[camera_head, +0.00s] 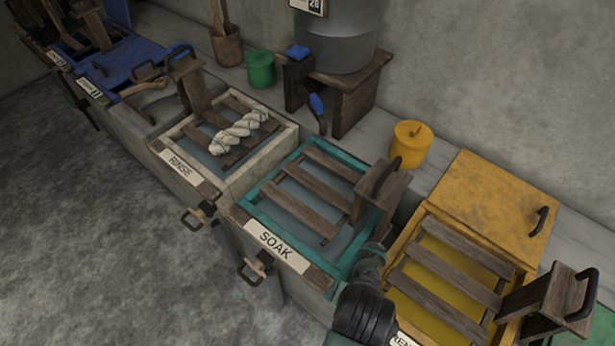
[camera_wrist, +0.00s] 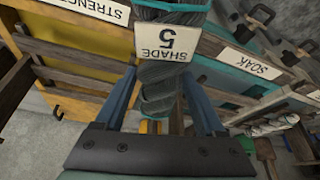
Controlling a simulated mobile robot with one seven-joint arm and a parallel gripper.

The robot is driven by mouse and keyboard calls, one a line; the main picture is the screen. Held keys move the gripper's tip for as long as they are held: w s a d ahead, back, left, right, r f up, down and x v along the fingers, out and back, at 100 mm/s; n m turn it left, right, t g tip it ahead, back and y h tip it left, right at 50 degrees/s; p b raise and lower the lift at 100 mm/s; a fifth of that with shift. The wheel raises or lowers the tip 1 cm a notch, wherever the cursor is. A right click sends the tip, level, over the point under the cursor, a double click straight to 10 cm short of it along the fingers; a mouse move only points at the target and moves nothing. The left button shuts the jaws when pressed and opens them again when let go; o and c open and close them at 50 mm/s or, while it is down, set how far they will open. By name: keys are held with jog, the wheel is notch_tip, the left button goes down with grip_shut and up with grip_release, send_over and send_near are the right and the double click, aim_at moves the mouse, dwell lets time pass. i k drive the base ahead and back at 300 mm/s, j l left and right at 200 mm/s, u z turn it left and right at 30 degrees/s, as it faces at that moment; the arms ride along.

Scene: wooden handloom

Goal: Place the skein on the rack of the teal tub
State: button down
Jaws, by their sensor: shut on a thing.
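A dark grey-green twisted skein (camera_wrist: 160,88) with a teal upper end and a tag reading SHADE 5 shows in the wrist view. My gripper (camera_wrist: 160,72) is shut on it, with a blue finger on each side. The teal tub (camera_head: 333,284), labelled SOAK, is in the middle of the head view. Its rack (camera_head: 302,192) of wooden slats is bare. The tub's label also shows at the right of the wrist view (camera_wrist: 249,64). In the head view my dark arm comes in at the bottom, by the tub's near right corner; my fingers cannot be made out there.
Left of the teal tub, the RINSE tub (camera_head: 180,171) has a white skein (camera_head: 238,131) on its slats. To the right stands a yellow tub (camera_head: 408,240) with slats and an upright handled board (camera_head: 561,297). Another handled board (camera_head: 380,190) rises at the teal tub's right side.

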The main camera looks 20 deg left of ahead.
aim_at(302, 175)
jog(key=i+j+z, duration=0.1)
jog(key=j, duration=0.4)
jog(key=i+j+z, duration=0.15)
jog(key=j, duration=0.4)
jog(key=j+z, duration=0.1)
jog(key=j, duration=0.45)
